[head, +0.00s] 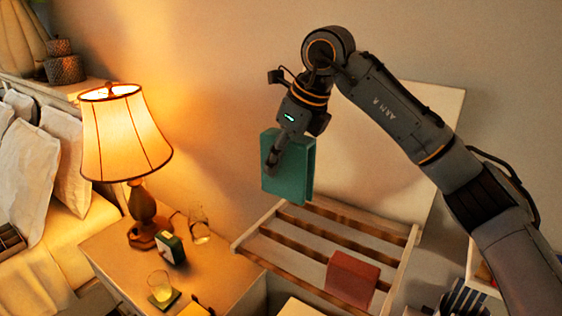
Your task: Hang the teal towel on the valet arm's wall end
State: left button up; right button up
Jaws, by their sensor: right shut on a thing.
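The teal towel (290,178) looks folded into a flat slab and hangs upright in the air in front of the wall. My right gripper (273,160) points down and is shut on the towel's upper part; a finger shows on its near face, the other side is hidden. Below and to the right is a slatted wooden rack (268,262), its far side toward the wall. A gap seems to show between towel and slats. I cannot tell for sure which part is the valet arm. My left gripper is not in view.
A red folded cloth (352,278) lies on the rack's near right part. A lit lamp (125,135), a clock (171,248) and glasses (199,225) stand on the nightstand (112,252) at left. A pale panel (425,105) stands behind my right arm.

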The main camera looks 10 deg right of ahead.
aim_at(274, 131)
notch_tip(274, 131, up, 9)
jog(key=p, duration=0.6)
